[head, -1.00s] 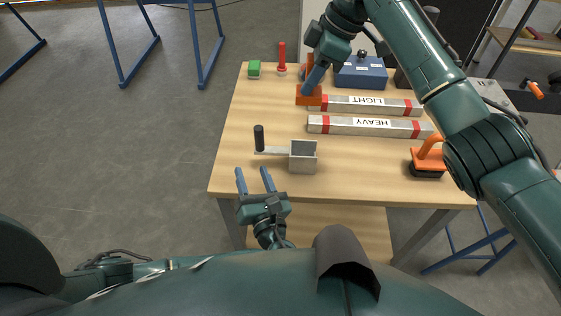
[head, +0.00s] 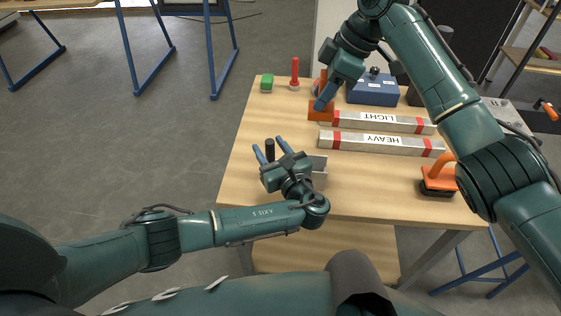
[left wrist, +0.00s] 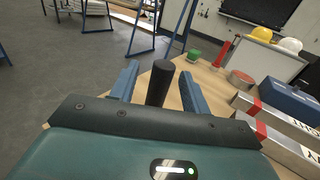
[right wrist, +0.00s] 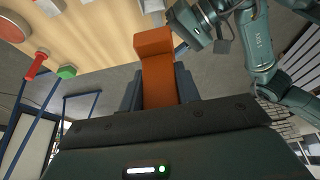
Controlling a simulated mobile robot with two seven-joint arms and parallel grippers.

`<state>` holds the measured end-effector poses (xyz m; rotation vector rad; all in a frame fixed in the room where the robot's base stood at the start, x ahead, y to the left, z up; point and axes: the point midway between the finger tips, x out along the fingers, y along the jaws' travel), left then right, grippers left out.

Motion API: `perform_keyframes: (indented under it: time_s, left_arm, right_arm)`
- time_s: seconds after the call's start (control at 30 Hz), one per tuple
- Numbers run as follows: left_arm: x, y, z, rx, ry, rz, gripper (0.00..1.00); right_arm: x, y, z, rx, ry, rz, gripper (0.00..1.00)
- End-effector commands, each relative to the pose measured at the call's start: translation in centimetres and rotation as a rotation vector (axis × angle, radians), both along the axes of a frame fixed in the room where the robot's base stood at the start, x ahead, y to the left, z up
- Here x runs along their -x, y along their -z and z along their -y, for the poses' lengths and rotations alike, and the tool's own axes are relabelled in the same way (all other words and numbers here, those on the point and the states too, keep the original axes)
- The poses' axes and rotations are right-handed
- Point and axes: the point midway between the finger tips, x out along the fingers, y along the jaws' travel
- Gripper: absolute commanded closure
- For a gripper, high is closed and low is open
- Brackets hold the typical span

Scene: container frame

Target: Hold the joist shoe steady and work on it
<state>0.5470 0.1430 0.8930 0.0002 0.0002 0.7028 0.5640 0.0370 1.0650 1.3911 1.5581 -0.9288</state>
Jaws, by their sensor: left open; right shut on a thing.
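The joist shoe (head: 319,172) is a grey metal box near the front of the table, partly hidden behind my left gripper. A black upright grip (head: 269,150), on a flat bar beside the shoe in the earlier head view, shows between the left fingers. My left gripper (head: 271,149) is open; in the left wrist view the black grip (left wrist: 160,82) stands between its fingers with gaps on both sides. My right gripper (head: 325,94) is shut on an orange block-like piece (head: 320,111) at the back of the table. The orange piece (right wrist: 158,80) fills its jaws in the right wrist view.
Bars marked LIGHT (head: 380,122) and HEAVY (head: 385,143) lie right of centre. An orange-handled tool (head: 440,180) is at the right edge. A green block (head: 267,83), a red upright piece (head: 294,75) and a blue box (head: 373,90) stand at the back. The table's left side is clear.

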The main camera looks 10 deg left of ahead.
Motion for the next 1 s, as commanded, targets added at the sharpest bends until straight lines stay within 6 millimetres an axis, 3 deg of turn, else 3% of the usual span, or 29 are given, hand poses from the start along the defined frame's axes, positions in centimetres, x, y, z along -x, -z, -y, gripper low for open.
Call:
perform_keyframes:
  time_s: [0.2, 0.53, 1.0]
  left_arm:
    - [-1.5, 0.0, -1.3, -0.001, -0.001, 0.001, 0.53]
    - [-1.8, 0.0, -1.5, -0.001, 0.001, -0.001, 0.53]
    - [-1.7, 0.0, -1.5, -0.001, 0.001, -0.001, 0.92]
  right_arm:
    - [0.0, 0.0, 0.0, 0.0, 0.0, 0.0, 0.9]
    - [0.0, 0.0, 0.0, 0.0, 0.0, 0.0, 0.9]
    - [0.0, 0.0, 0.0, 0.0, 0.0, 0.0, 0.9]
